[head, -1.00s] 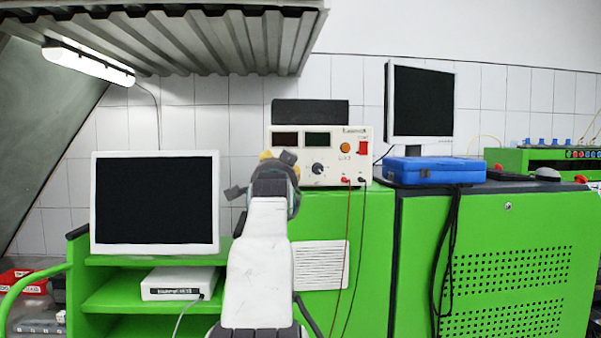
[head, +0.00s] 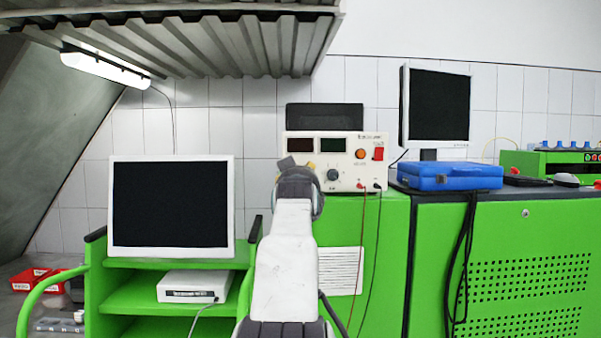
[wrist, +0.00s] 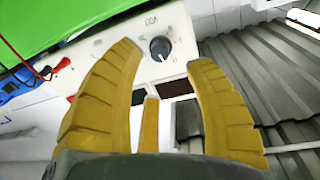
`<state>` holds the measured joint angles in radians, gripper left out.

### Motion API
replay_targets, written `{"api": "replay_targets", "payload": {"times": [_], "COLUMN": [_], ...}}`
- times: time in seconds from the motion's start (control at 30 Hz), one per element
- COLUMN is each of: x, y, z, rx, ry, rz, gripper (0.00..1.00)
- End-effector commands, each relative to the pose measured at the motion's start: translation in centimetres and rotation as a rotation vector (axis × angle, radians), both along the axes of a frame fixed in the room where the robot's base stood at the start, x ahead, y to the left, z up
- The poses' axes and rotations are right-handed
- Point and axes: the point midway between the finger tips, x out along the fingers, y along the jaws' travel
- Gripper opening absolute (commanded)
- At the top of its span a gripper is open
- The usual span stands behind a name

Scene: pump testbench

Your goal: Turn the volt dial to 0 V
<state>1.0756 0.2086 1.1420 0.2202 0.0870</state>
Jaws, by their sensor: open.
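The power supply (head: 350,148) is a cream box with two dark displays, standing on the green cabinet. Its volt dial (head: 332,174) is a dark round knob low on the front panel, just right of my gripper (head: 297,166) in the head view. In the wrist view the dial (wrist: 160,47) shows black with a light mark, beyond the fingertips and between them. My gripper (wrist: 165,52) has its yellow fingers spread, with nothing between them. The fingers appear apart from the dial. In the head view my arm hides the panel's lower left part and most of the fingers.
A red switch (head: 378,153) and an orange button (head: 360,154) sit right of the dial. Red and black leads hang from the panel's lower right. A monitor (head: 170,206) stands left, a blue case (head: 450,177) right. A corrugated hood (head: 230,45) hangs above.

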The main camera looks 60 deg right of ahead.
Motion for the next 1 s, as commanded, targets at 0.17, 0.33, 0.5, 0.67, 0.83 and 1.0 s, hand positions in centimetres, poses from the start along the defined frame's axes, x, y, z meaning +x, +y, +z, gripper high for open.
{"api": "replay_targets", "payload": {"times": [0.17, 0.33, 0.5, 0.67, 0.83, 1.0], "x": [0.9, 1.9, 2.5, 2.7, 2.8, 2.7], "y": [-1.7, -3.4, -4.5, -5.0, -5.1, -5.0], "z": [0.3, 0.2, 0.2, 0.0, 0.0, 0.0], "rx": [0.003, 0.003, 0.001, 0.001, 0.001, 0.001], "ry": [0.001, -0.001, -0.002, -0.003, -0.003, -0.003], "rz": [0.0, 0.0, 0.0, 0.0, 0.0, 0.0], "gripper": [0.48, 0.48, 0.48, 0.48, 0.48, 0.49]}}
